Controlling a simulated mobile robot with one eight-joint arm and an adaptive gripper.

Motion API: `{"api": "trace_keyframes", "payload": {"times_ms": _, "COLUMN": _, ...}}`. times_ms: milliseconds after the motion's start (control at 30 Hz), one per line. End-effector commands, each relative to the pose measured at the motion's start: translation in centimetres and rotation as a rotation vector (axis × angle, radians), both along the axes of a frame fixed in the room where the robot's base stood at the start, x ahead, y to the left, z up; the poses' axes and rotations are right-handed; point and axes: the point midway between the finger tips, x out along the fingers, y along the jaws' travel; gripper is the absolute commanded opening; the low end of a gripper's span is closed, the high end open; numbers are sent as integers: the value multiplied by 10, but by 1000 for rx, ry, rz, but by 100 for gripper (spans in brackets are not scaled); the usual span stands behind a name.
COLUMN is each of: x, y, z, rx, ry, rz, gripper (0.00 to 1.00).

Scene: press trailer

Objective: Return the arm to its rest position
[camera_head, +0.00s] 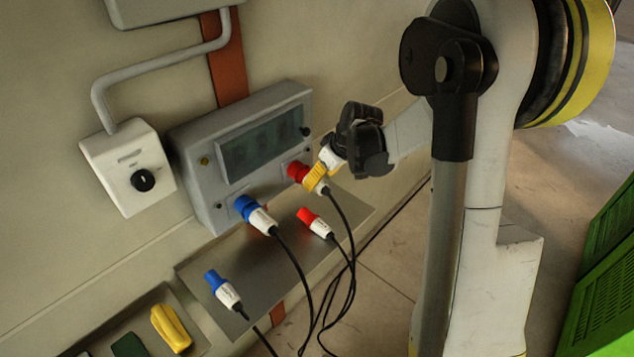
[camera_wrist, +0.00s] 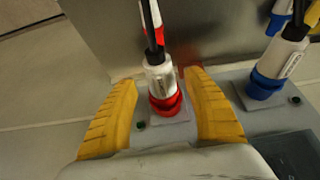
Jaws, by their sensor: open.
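My gripper (camera_head: 318,177) is at the right end of the grey panel box (camera_head: 225,165) on the wall. In the wrist view, its two yellow fingers (camera_wrist: 163,78) are spread on either side of a red-and-white plug (camera_wrist: 163,88), with gaps visible. That plug sits in a socket on the panel, with a black cable. In the head view its red part (camera_head: 297,171) shows beside the fingers, which partly hide it. My arm extends right from the gripper, and my column stands in front of it.
A blue-and-white plug (camera_head: 256,215) sits in the panel, left of the red one. A loose red plug (camera_head: 314,222) and a loose blue plug (camera_head: 223,290) are at the metal plate (camera_head: 250,270). Black cables hang below. Green crates (camera_head: 605,270) stand at right.

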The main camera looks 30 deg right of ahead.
Motion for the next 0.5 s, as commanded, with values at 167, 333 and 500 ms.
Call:
{"api": "trace_keyframes", "payload": {"times_ms": 167, "x": -18, "y": -7, "z": 38, "rx": 1, "ry": 0, "rz": -3, "gripper": 59}}
{"api": "trace_keyframes", "payload": {"times_ms": 333, "x": -31, "y": -11, "z": 66, "rx": 1, "ry": -1, "rz": -2, "gripper": 59}}
{"api": "trace_keyframes", "payload": {"times_ms": 500, "x": -37, "y": -14, "z": 79, "rx": 1, "ry": -1, "rz": -2, "gripper": 59}}
